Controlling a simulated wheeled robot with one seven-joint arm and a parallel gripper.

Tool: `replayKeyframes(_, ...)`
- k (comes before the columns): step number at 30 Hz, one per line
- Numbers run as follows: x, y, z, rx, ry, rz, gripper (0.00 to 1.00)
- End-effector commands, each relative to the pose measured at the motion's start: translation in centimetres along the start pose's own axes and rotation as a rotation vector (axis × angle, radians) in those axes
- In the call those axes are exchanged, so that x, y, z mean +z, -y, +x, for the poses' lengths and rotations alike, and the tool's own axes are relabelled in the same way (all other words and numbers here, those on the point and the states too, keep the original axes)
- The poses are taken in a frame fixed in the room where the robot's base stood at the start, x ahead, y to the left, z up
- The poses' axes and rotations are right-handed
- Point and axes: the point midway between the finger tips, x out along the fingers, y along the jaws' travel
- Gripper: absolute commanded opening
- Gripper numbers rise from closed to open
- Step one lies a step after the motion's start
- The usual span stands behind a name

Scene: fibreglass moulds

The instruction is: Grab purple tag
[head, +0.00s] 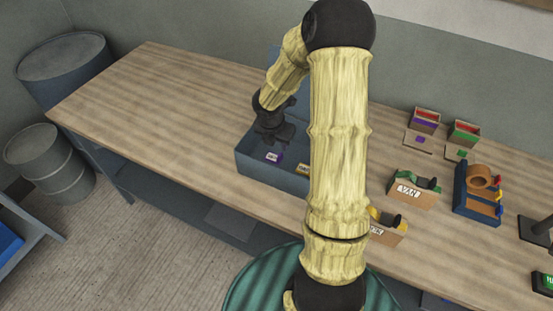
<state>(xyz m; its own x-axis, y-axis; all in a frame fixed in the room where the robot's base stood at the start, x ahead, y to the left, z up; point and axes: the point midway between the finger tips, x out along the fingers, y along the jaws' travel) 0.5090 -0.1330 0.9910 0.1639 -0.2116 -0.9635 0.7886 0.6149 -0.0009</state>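The purple tag (274,157), with a white label on its face, lies inside the blue open-topped bin (263,176) on the workbench. A yellow tag (304,168) lies to its right in the same bin, partly hidden by my arm. My dark gripper (275,138) is over the left part of the bin, just above the purple tag in the picture. A gap seems to show between them, but I cannot tell the height. The fingers are too small and dark to show whether they are open. My arm hides the right part of the bin.
On the bench's right stand a purple-marked box (425,121), a green-marked box (464,132), a wooden box labelled VAN (412,190), another labelled box (385,228) and a blue tape holder (470,203). The bench's left side (150,95) is clear.

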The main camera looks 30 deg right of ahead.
Motion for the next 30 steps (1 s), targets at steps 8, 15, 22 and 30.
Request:
replayKeyframes(8,0.0,0.0,4.2,0.001,-0.001,0.001,0.35)
replayKeyframes(15,0.1,0.0,4.3,0.001,0.000,0.002,0.35)
replayKeyframes(22,-0.1,-0.3,5.0,0.001,-0.002,-0.002,0.35)
replayKeyframes(30,0.1,-0.8,8.6,0.000,-0.002,-0.005,0.35)
